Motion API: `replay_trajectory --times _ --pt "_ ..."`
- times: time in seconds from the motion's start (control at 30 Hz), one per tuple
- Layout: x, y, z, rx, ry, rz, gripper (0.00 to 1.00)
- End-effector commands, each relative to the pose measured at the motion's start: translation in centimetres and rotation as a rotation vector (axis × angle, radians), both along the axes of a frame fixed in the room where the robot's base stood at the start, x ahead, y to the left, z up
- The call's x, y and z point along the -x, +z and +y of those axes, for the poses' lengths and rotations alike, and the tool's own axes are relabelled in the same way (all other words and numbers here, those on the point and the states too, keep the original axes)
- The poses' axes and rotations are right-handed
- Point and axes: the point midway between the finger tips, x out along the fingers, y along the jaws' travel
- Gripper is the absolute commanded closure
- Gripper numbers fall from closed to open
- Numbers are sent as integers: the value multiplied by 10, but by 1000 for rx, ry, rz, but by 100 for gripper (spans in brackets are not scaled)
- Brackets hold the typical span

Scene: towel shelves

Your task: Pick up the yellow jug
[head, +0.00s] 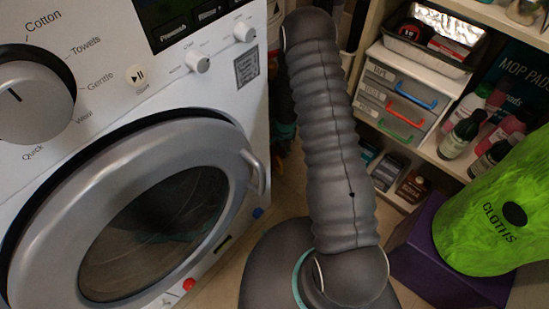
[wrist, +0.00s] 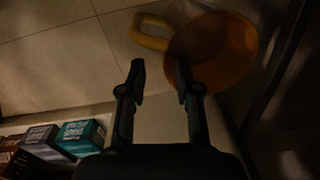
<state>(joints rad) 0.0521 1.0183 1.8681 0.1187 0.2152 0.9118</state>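The yellow jug (wrist: 232,48) stands on the tiled floor in the upper right of the wrist view, dim and orange-yellow. Its open round mouth faces the camera, and its yellow handle (wrist: 149,33) sticks out to the left. My gripper (wrist: 160,72) is open, with its two fingers apart and nothing visible between them. The right fingertip overlaps the jug's lower left rim in the picture; I cannot tell whether they touch. In the head view the jug is not seen, and my grey arm hides part of the floor.
A washing machine (head: 222,92) fills the left of the head view. Shelves (head: 429,154) with bottles and drawers stand right, beside a green cloths bin (head: 481,244) on a purple box (head: 432,257). Small boxes (wrist: 80,137) sit lower left in the wrist view. Tiled floor (wrist: 70,60) is clear left of the jug.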

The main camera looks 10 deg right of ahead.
Motion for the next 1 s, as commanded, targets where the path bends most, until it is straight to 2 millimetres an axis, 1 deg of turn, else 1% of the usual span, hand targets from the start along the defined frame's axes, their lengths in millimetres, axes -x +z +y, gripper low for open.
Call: replay_trajectory --times 0.03,0.27,0.5,0.6,0.7,0.9,0.93,0.97,1.0 --pt "0 -5 0 0 0 0 68" --pt "-2 -18 0 0 0 1 68" --pt "-9 -50 3 0 0 2 68" --pt "-10 -59 4 0 0 0 68" --pt "-10 -62 4 0 0 0 68" --pt "-10 -62 4 0 0 -1 68" --pt "-10 -62 4 0 0 -1 73" --pt "-10 -62 4 0 0 -1 80" --pt "-10 -62 4 0 0 0 90"
